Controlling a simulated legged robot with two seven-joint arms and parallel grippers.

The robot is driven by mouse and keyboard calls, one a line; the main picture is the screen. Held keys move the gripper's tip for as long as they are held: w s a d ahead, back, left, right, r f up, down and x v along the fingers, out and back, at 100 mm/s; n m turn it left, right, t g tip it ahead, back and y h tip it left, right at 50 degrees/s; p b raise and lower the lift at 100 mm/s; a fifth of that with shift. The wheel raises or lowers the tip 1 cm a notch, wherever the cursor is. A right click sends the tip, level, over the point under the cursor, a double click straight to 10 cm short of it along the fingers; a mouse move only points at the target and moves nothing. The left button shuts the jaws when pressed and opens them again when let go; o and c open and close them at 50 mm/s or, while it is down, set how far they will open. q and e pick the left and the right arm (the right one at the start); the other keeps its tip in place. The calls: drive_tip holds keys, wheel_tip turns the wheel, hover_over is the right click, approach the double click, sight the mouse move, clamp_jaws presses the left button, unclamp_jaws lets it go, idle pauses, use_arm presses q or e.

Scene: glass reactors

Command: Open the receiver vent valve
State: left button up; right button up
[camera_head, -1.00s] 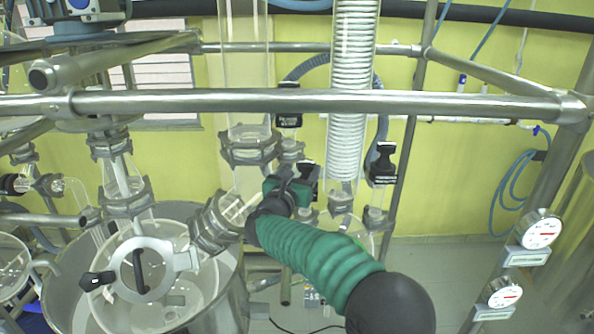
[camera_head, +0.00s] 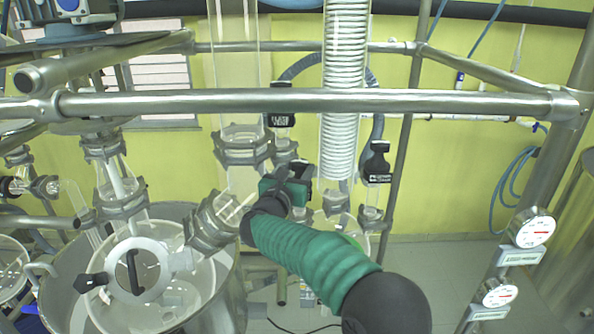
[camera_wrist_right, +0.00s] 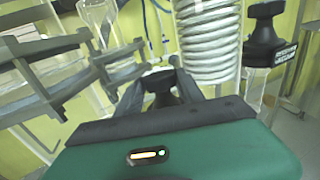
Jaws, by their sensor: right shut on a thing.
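My right gripper (camera_head: 298,168) reaches in from the lower right on its green arm, among the glassware below the steel rail. In the right wrist view, its fingers (camera_wrist_right: 163,82) are closed around a black valve handle (camera_wrist_right: 160,86). The gripper and arm hide most of this handle in the head view. A black labelled valve knob (camera_head: 376,163) stands to the right of the gripper, apart from it, and shows in the wrist view (camera_wrist_right: 263,38). Another black labelled knob (camera_head: 281,100) is above the gripper. I cannot read the labels. My left gripper is not in view.
A steel rail (camera_head: 300,101) crosses above my arm. A white coil in a glass column (camera_head: 344,90) stands just right of the gripper. Clamped glass joints (camera_head: 212,222) and a glass vessel (camera_head: 150,290) lie left. Two gauges (camera_head: 531,230) are at the right.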

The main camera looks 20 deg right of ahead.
drive_tip(key=shift+a+f, duration=0.25)
drive_tip(key=shift+f, duration=0.05)
drive_tip(key=shift+d, duration=0.25)
drive_tip(key=shift+a+f, duration=0.1)
drive_tip(key=shift+a, duration=0.05)
drive_tip(key=o, duration=1.1)
drive_tip(key=shift+o, duration=1.5)
drive_tip(key=shift+s+r, duration=0.15)
drive_tip(key=shift+r, duration=0.15)
drive_tip(key=shift+a, duration=0.1)
